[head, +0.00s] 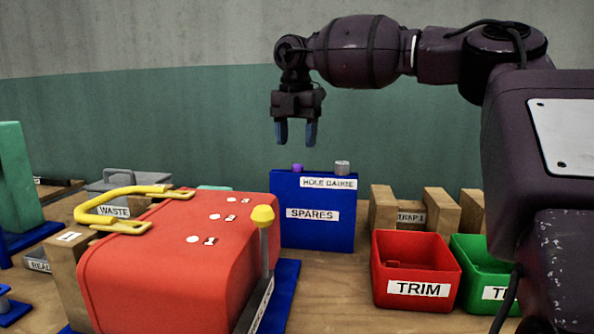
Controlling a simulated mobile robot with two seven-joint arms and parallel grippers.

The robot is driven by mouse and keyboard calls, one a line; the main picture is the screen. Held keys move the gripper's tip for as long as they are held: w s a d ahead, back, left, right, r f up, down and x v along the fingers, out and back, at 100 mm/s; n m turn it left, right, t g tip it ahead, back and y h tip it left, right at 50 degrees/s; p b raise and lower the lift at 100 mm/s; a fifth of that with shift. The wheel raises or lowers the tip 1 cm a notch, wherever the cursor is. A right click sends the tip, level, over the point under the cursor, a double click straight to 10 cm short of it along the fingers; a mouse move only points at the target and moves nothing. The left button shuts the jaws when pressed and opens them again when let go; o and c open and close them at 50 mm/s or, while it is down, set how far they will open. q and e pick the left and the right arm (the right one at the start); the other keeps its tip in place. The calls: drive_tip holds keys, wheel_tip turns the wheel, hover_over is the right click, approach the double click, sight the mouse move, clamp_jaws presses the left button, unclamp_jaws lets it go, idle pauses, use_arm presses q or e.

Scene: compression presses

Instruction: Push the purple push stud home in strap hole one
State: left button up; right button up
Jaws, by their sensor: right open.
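The purple push stud (297,168) stands on top of the blue SPARES block (261,215). My right gripper (296,134) hangs above it with blue fingertips pointing down, open and empty, apart from the stud. A red rounded body (130,270) in front carries a row of white round spots with small tags beside them; the nearest spot (192,239) is at the lower left of the row. These may be the strap holes, but the tag digits are too small to read surely. My left gripper is not in view.
A grey knob (342,167) stands on the blue block by the HOLE GAUGE label. A yellow-knobbed lever (263,217) rises at the red body's right side and a yellow handle (110,200) lies across its left. The red TRIM bin (383,286) and a green bin (466,277) stand right.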

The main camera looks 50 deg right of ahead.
sight(298, 164)
drive_tip(key=shift+s+d+f, duration=0.1)
drive_tip(key=shift+s+f, duration=0.05)
drive_tip(key=shift+f, duration=2.6)
drive_tip(key=shift+c, duration=0.5)
drive_tip(key=c, duration=0.9)
